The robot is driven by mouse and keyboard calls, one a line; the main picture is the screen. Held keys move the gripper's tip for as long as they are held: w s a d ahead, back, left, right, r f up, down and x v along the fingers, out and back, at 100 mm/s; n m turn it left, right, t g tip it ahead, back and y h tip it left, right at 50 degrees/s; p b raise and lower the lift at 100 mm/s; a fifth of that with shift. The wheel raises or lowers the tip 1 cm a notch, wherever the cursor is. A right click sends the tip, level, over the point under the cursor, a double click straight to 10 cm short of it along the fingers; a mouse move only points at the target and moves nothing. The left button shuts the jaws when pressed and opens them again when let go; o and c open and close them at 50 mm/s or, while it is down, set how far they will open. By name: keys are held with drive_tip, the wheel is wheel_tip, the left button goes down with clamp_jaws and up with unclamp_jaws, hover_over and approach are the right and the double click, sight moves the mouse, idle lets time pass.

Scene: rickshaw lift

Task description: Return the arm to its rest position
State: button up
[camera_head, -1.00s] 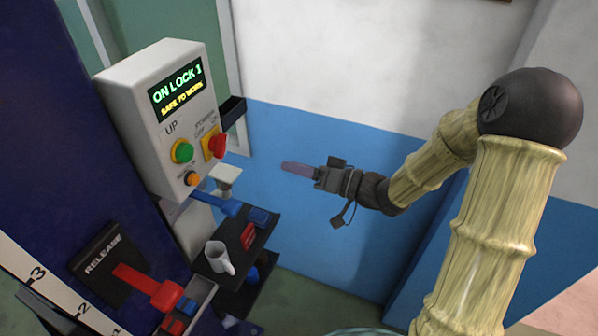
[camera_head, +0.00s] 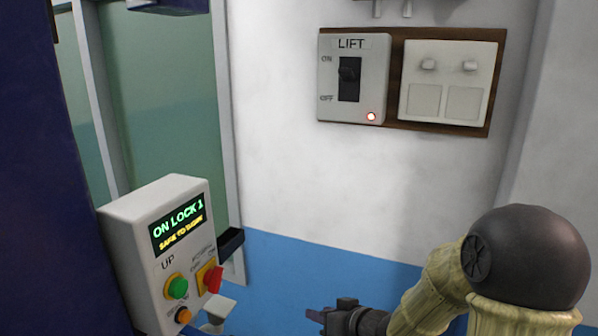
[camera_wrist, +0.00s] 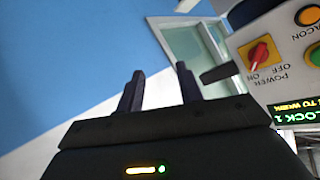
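My arm comes in from the lower right in the head view, bent at a dark round elbow joint (camera_head: 528,256). Its forearm reaches left to my gripper (camera_head: 316,314), low in the picture and partly cut off by the bottom edge. The gripper is in front of the blue lower wall, right of the control box and apart from it. In the wrist view, the two dark fingers of my gripper (camera_wrist: 160,72) stand apart with nothing between them.
A white control box (camera_head: 165,250) reads "ON LOCK 1, SAFE TO WORK". It shows tilted in the wrist view (camera_wrist: 285,75), with its red power knob (camera_wrist: 259,53). A "LIFT" switch box (camera_head: 352,80) and a white switch panel (camera_head: 447,82) are on the wall. A glazed door (camera_head: 165,100) is at left.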

drive_tip(key=s+d+f+m+g+h, duration=0.25)
drive_tip(key=s+d+h, duration=0.25)
drive_tip(key=d+h, duration=0.3)
drive_tip(key=s+d+g, duration=0.1)
drive_tip(key=s+g, duration=0.3)
drive_tip(key=s, duration=0.7)
drive_tip(key=shift+s+d+f+m+b, duration=0.3)
drive_tip(key=shift+s+d+f+m, duration=0.05)
drive_tip(key=shift+d+f+m, duration=0.1)
drive_tip(key=shift+g, duration=0.25)
